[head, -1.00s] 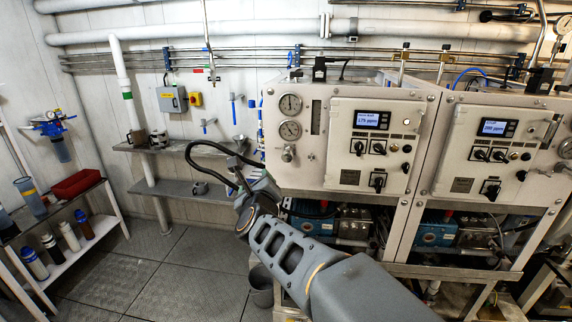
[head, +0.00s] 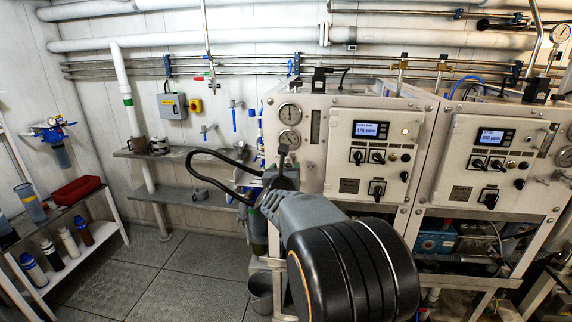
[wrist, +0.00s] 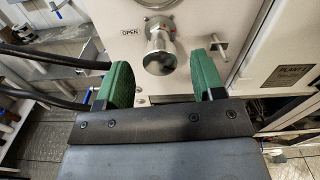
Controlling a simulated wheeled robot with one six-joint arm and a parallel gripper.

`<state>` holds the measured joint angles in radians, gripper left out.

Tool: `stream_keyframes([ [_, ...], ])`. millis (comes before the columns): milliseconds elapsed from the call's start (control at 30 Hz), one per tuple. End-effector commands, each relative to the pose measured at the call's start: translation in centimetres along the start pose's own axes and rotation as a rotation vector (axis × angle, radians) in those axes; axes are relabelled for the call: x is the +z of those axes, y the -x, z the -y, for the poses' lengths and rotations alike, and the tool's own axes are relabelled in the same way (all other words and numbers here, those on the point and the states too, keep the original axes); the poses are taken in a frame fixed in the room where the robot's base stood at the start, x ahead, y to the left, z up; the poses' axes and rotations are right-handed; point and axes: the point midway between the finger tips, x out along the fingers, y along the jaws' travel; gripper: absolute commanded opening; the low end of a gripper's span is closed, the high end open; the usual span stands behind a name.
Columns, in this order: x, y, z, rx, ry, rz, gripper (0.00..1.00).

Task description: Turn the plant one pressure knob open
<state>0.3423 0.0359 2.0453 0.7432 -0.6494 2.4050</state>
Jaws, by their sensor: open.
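The pressure knob (wrist: 160,56) is a silver metal cylinder on the cream front panel of plant one (head: 312,165). My gripper (wrist: 168,62) is open, with one green-padded finger on each side of the knob in the wrist view. The knob appears between the fingers, closer to the left one, and neither finger visibly touches it. How deep the fingers reach around it I cannot tell. In the head view my gripper (head: 284,152) is in front of the panel's lower left and hides the knob.
Two round gauges (head: 290,125) sit above the knob. A small T-shaped metal fitting (wrist: 218,46) projects from the panel close to the right finger. Plant one's display and switches (head: 370,130) are farther right. Grey shelves (head: 185,195) stand at the left.

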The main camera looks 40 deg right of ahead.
Motion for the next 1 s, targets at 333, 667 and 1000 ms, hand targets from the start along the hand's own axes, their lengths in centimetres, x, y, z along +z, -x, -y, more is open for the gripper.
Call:
stream_keyframes([
  [333,0.1,-2.3,0.0,0.0,0.001,0.001,0.62],
  [667,0.0,-2.4,0.0,0.0,0.001,0.001,0.57],
  [1000,0.0,-2.4,0.0,0.0,0.001,0.001,0.25],
])
